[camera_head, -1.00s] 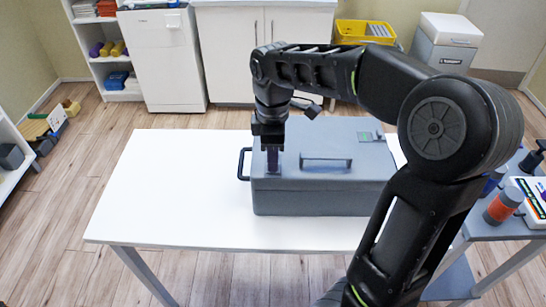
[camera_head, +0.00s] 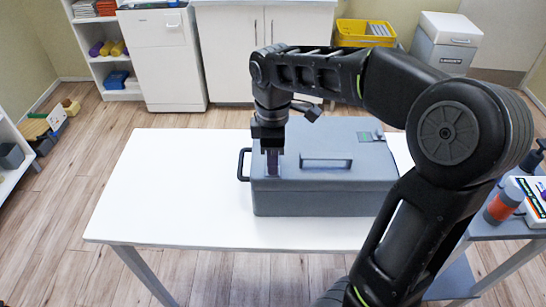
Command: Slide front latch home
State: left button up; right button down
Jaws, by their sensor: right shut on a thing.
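A grey case (camera_head: 315,203) with a flat closed lid stands on the white table (camera_head: 170,190). It has a raised handle (camera_head: 326,163) on its lid and a dark side handle (camera_head: 241,165) at its left end. My right gripper (camera_head: 272,170) points down at the left part of the lid, near the front edge. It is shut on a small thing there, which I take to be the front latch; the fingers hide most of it. My left gripper is not in view.
The table's left half is bare. At the right, a grey side table holds an orange-banded bottle (camera_head: 503,201) and a white device (camera_head: 535,197). Cabinets and a yellow crate (camera_head: 365,33) stand behind.

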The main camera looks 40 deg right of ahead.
jog(key=c, duration=1.5)
grip_release()
notch_tip(320, 180, up, 8)
jog(key=shift+f+p, duration=0.1)
jog(key=shift+p, duration=0.25)
